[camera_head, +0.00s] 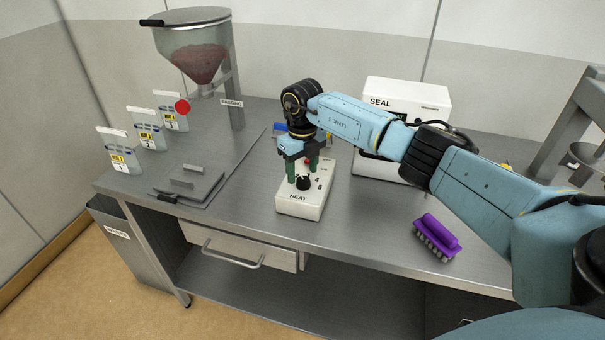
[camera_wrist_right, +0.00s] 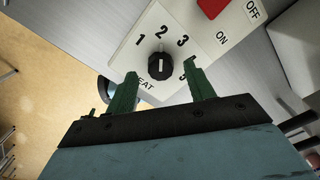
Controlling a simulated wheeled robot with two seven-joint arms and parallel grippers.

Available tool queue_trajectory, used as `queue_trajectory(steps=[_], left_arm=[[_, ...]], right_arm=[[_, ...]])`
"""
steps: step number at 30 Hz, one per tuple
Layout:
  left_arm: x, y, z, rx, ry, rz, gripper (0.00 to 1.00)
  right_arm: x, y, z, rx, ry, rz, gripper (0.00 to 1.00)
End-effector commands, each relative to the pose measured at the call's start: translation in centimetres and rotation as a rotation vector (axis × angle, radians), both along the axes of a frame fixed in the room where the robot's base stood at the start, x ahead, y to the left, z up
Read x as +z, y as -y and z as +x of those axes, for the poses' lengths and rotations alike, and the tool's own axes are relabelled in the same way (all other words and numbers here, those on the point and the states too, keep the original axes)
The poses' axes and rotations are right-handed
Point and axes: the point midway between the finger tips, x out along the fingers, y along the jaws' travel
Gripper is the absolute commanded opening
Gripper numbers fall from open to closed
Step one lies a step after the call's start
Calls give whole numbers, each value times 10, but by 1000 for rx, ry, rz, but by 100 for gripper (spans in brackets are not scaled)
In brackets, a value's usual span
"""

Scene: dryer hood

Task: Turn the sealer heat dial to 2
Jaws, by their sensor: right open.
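The heat dial is a black round knob (camera_head: 303,183) on a white control box (camera_head: 287,206) marked HEAT. In the right wrist view the dial (camera_wrist_right: 160,69) has a pale stripe, and the numbers 1 to 5 run around it; I cannot tell surely which number the stripe marks. My right gripper (camera_head: 302,172) is open and points down over the box. Its green fingers (camera_wrist_right: 163,91) stand apart, one to each side of the dial in the picture, with no clear contact. The right finger partly covers the 5. My left gripper is not in view.
A red switch (camera_wrist_right: 212,7) marked ON and OFF sits on the same box. A white SEAL machine (camera_head: 405,98) stands behind. A purple brush (camera_head: 437,233) lies to the right. A hopper (camera_head: 196,50), bags (camera_head: 120,152) and a grey plate (camera_head: 190,186) are at left.

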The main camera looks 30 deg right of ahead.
Motion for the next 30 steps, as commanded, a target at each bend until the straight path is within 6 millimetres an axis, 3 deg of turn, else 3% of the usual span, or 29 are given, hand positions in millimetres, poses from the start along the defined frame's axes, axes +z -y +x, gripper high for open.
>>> queue_trajectory(steps=[9,15,21,30], left_arm=[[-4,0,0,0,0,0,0],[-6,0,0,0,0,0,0],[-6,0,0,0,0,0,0],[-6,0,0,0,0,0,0]], right_arm=[[72,0,1,1,5,-1,53],[103,0,0,0,2,-1,53],[114,1,0,0,-1,-1,53],[114,0,0,0,0,-1,53]])
